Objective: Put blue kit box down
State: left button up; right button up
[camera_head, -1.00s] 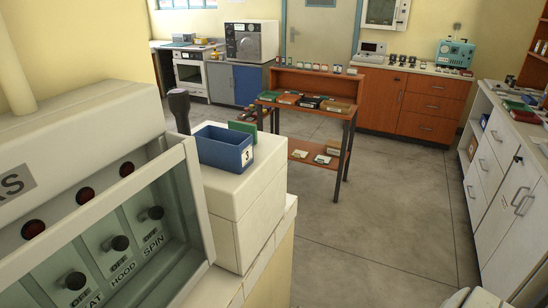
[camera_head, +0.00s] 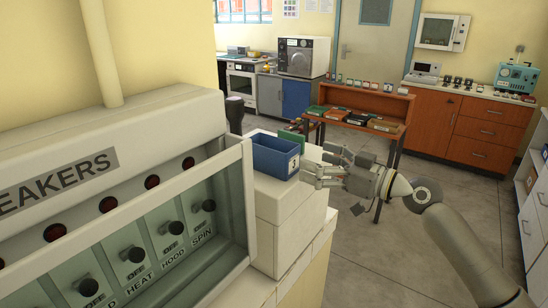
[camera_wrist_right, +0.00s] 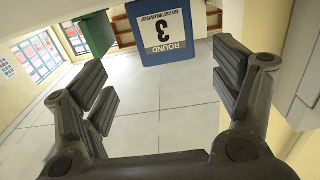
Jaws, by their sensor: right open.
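The blue kit box (camera_head: 275,157) is an open-topped box with a white label. It sits on the white block (camera_head: 283,200) beside the breaker panel. In the right wrist view the blue box (camera_wrist_right: 160,50) shows upside down, its label reading "ROUND 3". My right gripper (camera_head: 326,169) is open and empty, just right of the box in the head view. In the right wrist view its fingers (camera_wrist_right: 165,90) are spread wide, with the box beyond them and nothing between. My left gripper is not in view.
The breaker panel (camera_head: 130,200) with knobs fills the left foreground. A dark upright handle (camera_head: 235,114) and a green item (camera_head: 291,137) stand by the box. An orange shelf table (camera_head: 360,103) with several kits stands behind my right arm. Floor is clear at right.

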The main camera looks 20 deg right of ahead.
aim_at(295, 152)
jog(key=p+x, duration=0.1)
jog(key=x, duration=0.1)
jog(key=r+p+x, duration=0.1)
jog(key=x, duration=0.1)
jog(key=shift+a, duration=0.35)
jog(key=shift+w+a, duration=0.15)
jog(key=shift+w, duration=0.2)
jog(key=shift+w+a+f+p, duration=0.1)
jog(key=shift+w+a+p, duration=0.2)
jog(key=shift+p, duration=0.05)
jog(key=p+x, duration=0.3)
jog(key=x, duration=0.1)
jog(key=shift+a, duration=0.3)
jog(key=shift+w+a, duration=0.3)
jog(key=shift+w, duration=0.1)
jog(key=shift+f, duration=0.1)
jog(key=c, duration=1.1)
jog(key=shift+d, duration=0.1)
jog(key=shift+c, duration=0.2)
